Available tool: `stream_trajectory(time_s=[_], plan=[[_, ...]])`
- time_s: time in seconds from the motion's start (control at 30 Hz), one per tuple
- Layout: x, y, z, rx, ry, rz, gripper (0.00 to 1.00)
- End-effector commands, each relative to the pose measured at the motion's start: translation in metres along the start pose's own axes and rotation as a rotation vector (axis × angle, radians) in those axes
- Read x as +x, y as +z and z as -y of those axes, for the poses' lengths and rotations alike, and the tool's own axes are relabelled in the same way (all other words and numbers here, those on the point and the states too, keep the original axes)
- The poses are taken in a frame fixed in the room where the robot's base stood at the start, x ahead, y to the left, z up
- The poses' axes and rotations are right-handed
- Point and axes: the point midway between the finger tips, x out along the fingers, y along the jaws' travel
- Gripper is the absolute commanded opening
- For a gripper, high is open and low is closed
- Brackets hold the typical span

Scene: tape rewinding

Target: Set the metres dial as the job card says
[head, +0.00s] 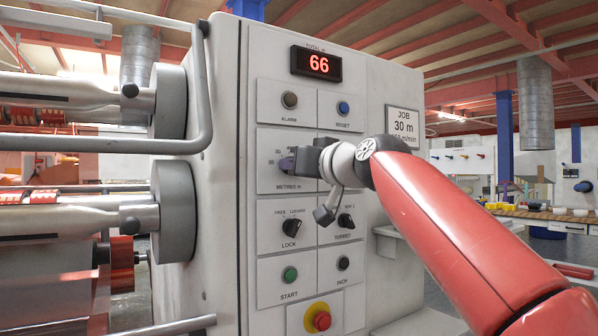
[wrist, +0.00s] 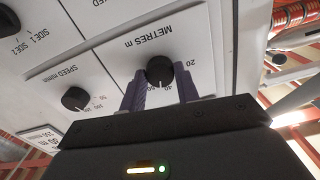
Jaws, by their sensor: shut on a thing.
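The black metres dial (wrist: 159,70) sits on a panel plate marked METRES m, which appears upside down in the wrist view. My gripper (wrist: 161,88) is shut on the dial, one purple finger on each side. The dial's white mark points down in the picture, near the 40; its exact setting is too small to tell. One finger covers part of the scale. In the head view my gripper (head: 289,163) hides the dial.
The speed dial (wrist: 75,98) is close by. The lock knob (head: 291,228), turret knob (head: 346,221), start button (head: 290,274) and red stop button (head: 317,318) sit below. Steel rollers (head: 172,210) stand left.

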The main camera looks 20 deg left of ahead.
Motion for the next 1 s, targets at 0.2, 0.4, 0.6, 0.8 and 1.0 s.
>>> stream_trajectory(time_s=[0.2,0.4,0.6,0.8,1.0], plan=[[0.0003,0.0017,-0.0011,-0.203,0.000,0.001,0.09],[0.0002,0.0013,-0.0011,-0.394,0.000,0.001,0.09],[0.0003,0.0012,-0.0010,-0.581,0.000,0.002,0.09],[0.0004,0.0009,-0.0009,-0.747,-0.001,0.001,0.09],[0.0001,0.0005,-0.0008,-0.874,-0.001,0.001,0.09]])
